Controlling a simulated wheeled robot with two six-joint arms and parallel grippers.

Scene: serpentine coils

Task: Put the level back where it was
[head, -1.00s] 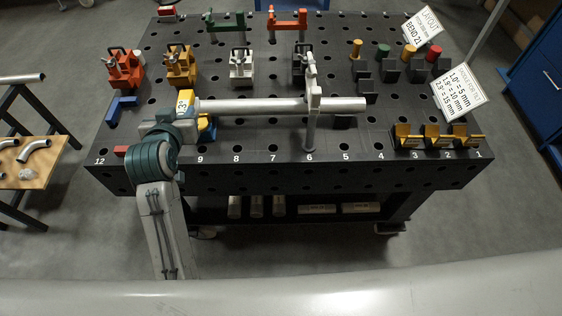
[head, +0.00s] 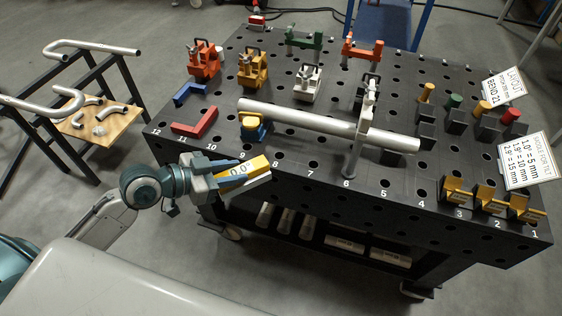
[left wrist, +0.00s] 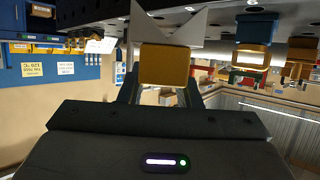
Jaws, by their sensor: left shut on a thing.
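The level is a yellow block (head: 243,171) with a pale display reading about 0.0°. My left gripper (head: 214,172) is shut on it and holds it at the table's front edge, near numbers 9 and 10. In the left wrist view the yellow level (left wrist: 165,66) sits between the fingers. The level is apart from the long silver pipe (head: 300,119), which lies behind it. The pipe's left part is over a yellow and blue support (head: 252,128), and an upright grey post (head: 362,130) stands at its right part. My right gripper is not in view.
The black perforated table (head: 300,165) carries red, orange and white clamps at the back left. Red (head: 195,122) and blue (head: 190,92) angle pieces lie at the left. Yellow V-blocks (head: 487,198) and signs stand at the right. A rack with bent pipes (head: 90,100) is far left.

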